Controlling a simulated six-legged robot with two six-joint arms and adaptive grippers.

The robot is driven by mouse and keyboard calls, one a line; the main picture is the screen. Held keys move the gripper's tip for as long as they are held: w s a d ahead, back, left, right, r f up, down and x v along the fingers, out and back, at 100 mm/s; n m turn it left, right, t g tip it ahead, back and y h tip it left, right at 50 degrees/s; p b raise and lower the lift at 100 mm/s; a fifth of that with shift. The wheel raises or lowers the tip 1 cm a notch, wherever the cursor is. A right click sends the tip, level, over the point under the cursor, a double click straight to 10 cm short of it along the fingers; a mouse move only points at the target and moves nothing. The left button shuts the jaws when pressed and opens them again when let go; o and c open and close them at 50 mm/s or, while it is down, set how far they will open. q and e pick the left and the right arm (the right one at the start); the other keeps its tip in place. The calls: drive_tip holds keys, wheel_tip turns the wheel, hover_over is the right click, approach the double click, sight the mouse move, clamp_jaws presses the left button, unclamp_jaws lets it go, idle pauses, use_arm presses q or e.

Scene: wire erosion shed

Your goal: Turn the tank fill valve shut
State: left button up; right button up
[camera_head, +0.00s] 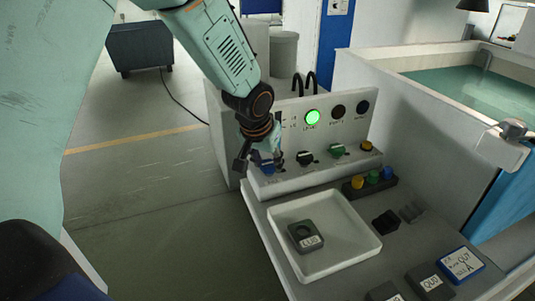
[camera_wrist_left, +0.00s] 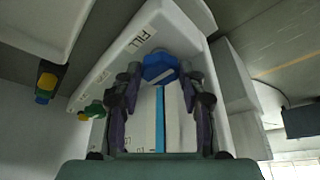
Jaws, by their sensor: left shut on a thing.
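The blue fill valve knob (camera_head: 266,167) is the leftmost of several knobs on the sloped front of the grey control panel (camera_head: 290,184). In the left wrist view the blue knob (camera_wrist_left: 159,68) sits between the two dark fingers, near a "FILL" label (camera_wrist_left: 142,40). My left gripper (camera_head: 259,158) reaches down from above and is shut on this knob. It hides part of the knob in the head view. The left gripper (camera_wrist_left: 159,82) also shows in the wrist view, one finger on each side of the knob. My right gripper is in neither view.
A green lamp (camera_head: 312,116) glows above. A white tray (camera_head: 345,262) holds a grey block (camera_head: 306,235). A water tank (camera_head: 460,82) stands behind.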

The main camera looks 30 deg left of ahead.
use_arm(q)
drive_tip(key=shift+w+r, duration=0.2)
idle(0.3)
drive_tip(key=o, duration=0.9)
drive_tip(key=shift+c, duration=0.2)
drive_tip(key=o, duration=0.3)
drive_tip(key=shift+f, duration=0.15)
drive_tip(key=shift+s, duration=0.1)
